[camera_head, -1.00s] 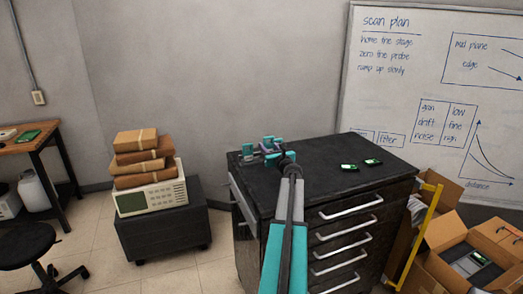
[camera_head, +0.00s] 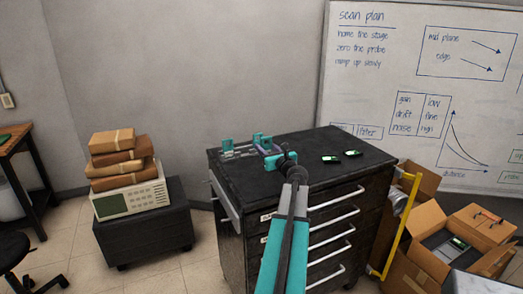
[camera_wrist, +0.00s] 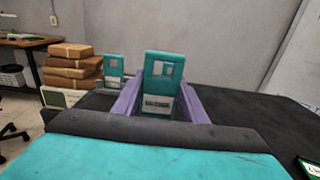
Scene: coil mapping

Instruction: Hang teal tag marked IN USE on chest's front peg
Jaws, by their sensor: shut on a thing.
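My gripper (camera_head: 266,152), with purple fingers, is over the left part of the black chest's top (camera_head: 315,145). In the wrist view its fingers (camera_wrist: 160,103) are shut on a teal tag (camera_wrist: 160,70) with a square hole near the top and a pale label, too small to read surely. The tag stands upright between the fingers. Another teal tag (camera_wrist: 114,66) stands beyond, to the left; teal pieces also show in the head view (camera_head: 228,145). The chest's drawer front is partly hidden by my arm. I cannot make out the front peg.
Two small devices with green screens (camera_head: 330,159) lie on the chest top. A yellow hand-truck frame (camera_head: 402,225) and open cartons (camera_head: 450,235) stand at right. At left, parcels (camera_head: 120,160) are stacked on an instrument (camera_head: 130,201). Floor shows between that stand and the chest.

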